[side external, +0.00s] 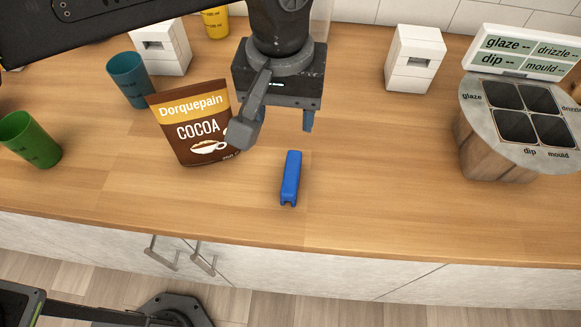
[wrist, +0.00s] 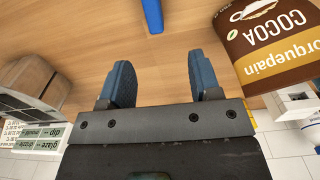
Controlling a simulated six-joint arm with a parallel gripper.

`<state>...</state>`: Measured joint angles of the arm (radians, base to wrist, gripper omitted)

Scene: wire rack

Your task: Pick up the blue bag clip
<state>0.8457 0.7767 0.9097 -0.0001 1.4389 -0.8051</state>
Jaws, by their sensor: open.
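The blue bag clip (side external: 291,179) lies on the wooden counter, a long narrow piece pointing toward the counter's front edge. In the wrist view part of the blue bag clip (wrist: 153,15) shows at the top edge, beyond my fingertips; the rest is cut off. My gripper (side external: 277,130) is above the counter, behind the clip in the side view, and apart from it. In the wrist view my gripper (wrist: 158,78) has its two fingers spread wide with nothing between them.
A brown cocoa bag (side external: 196,122) stands close to the left of my gripper. A teal cup (side external: 128,78) and a green cup (side external: 30,139) are further left. White blocks (side external: 414,58) stand at the back. A round wooden container (side external: 493,149) is at right. The counter right of the clip is clear.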

